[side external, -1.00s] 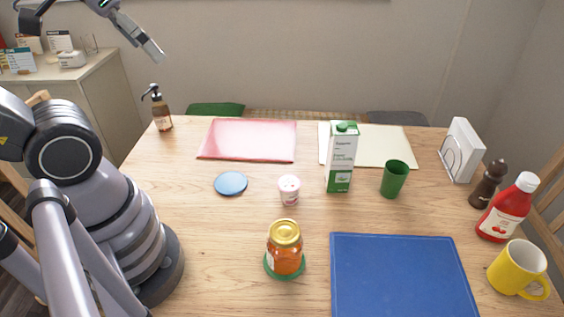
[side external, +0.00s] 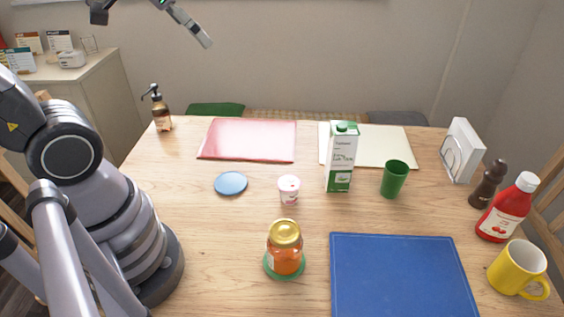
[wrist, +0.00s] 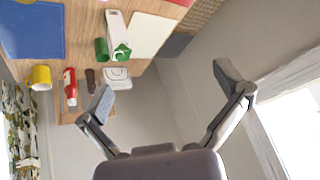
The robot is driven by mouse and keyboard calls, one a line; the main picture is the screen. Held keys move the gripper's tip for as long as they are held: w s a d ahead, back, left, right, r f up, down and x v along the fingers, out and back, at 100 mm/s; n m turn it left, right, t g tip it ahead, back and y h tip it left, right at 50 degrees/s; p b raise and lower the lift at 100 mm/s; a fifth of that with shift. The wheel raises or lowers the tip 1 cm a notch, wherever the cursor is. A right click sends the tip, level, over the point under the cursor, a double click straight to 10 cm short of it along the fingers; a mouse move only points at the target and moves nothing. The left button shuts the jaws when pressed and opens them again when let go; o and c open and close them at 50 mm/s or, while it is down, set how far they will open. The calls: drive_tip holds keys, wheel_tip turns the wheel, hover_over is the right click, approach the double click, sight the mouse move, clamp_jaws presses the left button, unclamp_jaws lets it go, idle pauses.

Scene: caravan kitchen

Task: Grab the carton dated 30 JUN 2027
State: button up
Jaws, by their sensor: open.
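One white and green carton (side external: 341,160) with a green cap stands upright on the table, at the near edge of the pale yellow mat. Its printed text is too small to read, so I cannot tell its date. It also shows in the wrist view (wrist: 116,32), from above. My gripper (side external: 207,43) is high above the far left of the table, well away from the carton. In the wrist view my gripper (wrist: 165,85) has its two fingers spread wide with nothing between them.
A green cup (side external: 394,180) stands just right of the carton, and a small white-pink cup (side external: 289,190) to its left. An orange jar (side external: 285,250) sits nearer. A blue mat (side external: 400,275), red bottle (side external: 507,209) and yellow mug (side external: 518,268) are at the front right.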

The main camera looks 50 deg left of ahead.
drive_tip(key=w+a+f+m+t+h, duration=0.1)
drive_tip(key=w+f+m+t, duration=0.15)
drive_tip(key=w+f, duration=0.55)
drive_tip(key=w+a+f+m+t+h, duration=0.15)
drive_tip(key=w+f+m, duration=0.25)
drive_tip(key=w, duration=0.7)
drive_tip(key=t+h, duration=0.3)
drive_tip(key=h, duration=0.8)
approach(344, 138)
drive_tip(key=a+f, duration=0.2)
drive_tip(key=a, duration=0.2)
drive_tip(key=shift+m+y, duration=0.25)
drive_tip(key=shift+y, duration=0.1)
drive_tip(key=x, duration=1.3)
drive_tip(key=shift+d, duration=0.15)
drive_tip(key=c, duration=1.3)
drive_tip(key=shift+r, duration=0.1)
